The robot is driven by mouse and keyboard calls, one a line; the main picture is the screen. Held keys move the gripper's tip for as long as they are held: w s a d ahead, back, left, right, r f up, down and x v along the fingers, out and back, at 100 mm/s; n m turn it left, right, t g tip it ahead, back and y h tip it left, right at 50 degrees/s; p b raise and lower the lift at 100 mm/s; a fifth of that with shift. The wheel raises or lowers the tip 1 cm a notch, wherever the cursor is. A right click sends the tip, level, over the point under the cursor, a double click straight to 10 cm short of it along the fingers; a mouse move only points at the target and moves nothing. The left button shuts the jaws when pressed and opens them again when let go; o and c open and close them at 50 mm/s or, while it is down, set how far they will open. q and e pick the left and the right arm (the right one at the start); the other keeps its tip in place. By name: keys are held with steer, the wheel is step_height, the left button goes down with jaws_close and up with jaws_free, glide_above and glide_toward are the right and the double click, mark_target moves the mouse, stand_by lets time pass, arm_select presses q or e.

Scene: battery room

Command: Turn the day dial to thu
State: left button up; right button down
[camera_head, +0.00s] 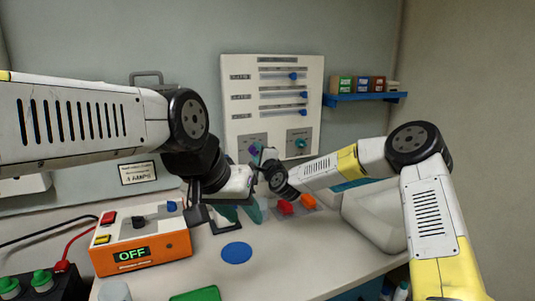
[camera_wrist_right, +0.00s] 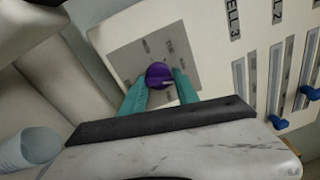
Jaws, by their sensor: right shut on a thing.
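The purple dial (camera_wrist_right: 158,75) sits on a grey square plate at the lower left of the white wall panel (camera_head: 231,122). In the head view the purple dial (camera_head: 254,149) is partly hidden by my right gripper (camera_head: 257,155). In the right wrist view the teal fingers of my right gripper (camera_wrist_right: 160,86) are shut on the dial, one on each side. A small pale mark shows on the knob's right side. The day labels around it are too small to read surely. My left gripper (camera_head: 242,212) hangs over the table, its teal fingers apart and empty.
The panel also has blue sliders (camera_head: 293,76) and a teal dial (camera_head: 300,142) at lower right. On the table are an orange box (camera_head: 150,252) reading OFF, a blue disc (camera_head: 236,253) and red and orange pieces (camera_head: 286,207). A blue shelf (camera_head: 365,98) holds small boxes.

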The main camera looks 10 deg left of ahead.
steer(key=shift+f+m+h, duration=0.15)
steer(key=shift+m+h, duration=0.05)
steer(key=shift+m, duration=1)
steer(key=shift+f+m+h, duration=0.15)
steer(key=shift+m+h, duration=0.05)
steer(key=shift+m, duration=1)
steer(key=c, duration=0.9)
jaws_free()
steer(key=shift+c, duration=0.2)
steer(key=shift+r, duration=0.1)
steer(key=shift+s, duration=0.1)
steer(key=shift+s+d, duration=0.2)
steer(key=shift+s, duration=0.05)
steer(key=v, duration=0.7)
